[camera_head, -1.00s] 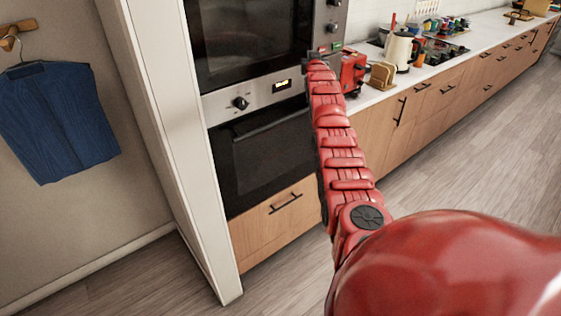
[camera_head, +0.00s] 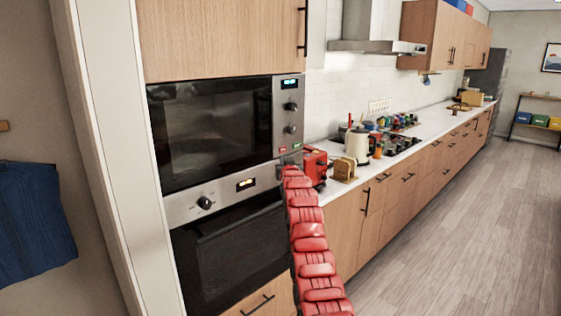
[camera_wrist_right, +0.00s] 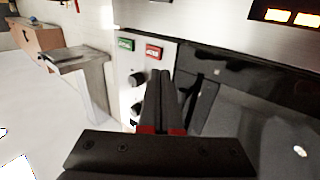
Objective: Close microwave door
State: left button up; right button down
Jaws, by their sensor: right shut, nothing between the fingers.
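The microwave (camera_head: 283,128) is built into a tall cabinet, above an oven. Its dark glass door (camera_head: 212,130) looks flush with the control panel in the head view, with no clear gap. The panel carries a blue display, knobs and small green and red buttons. My right gripper (camera_head: 291,163) is at the panel's lower right corner, just below the buttons. In the right wrist view, its dark fingers (camera_wrist_right: 160,85) are shut together with nothing between them, in front of the panel (camera_wrist_right: 140,65). Whether they touch it, I cannot tell. My left gripper is out of view.
The oven (camera_head: 235,245) sits directly below. A red toaster (camera_head: 316,166), a wooden holder (camera_head: 345,170) and a cream kettle (camera_head: 358,146) stand on the counter just right of my gripper. Open floor (camera_head: 450,240) lies to the right. A blue garment (camera_head: 35,225) hangs at left.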

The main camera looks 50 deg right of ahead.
jog(key=s+b, duration=0.2)
jog(key=s, duration=0.5)
jog(key=shift+s, duration=0.4)
jog(key=shift+a, duration=0.1)
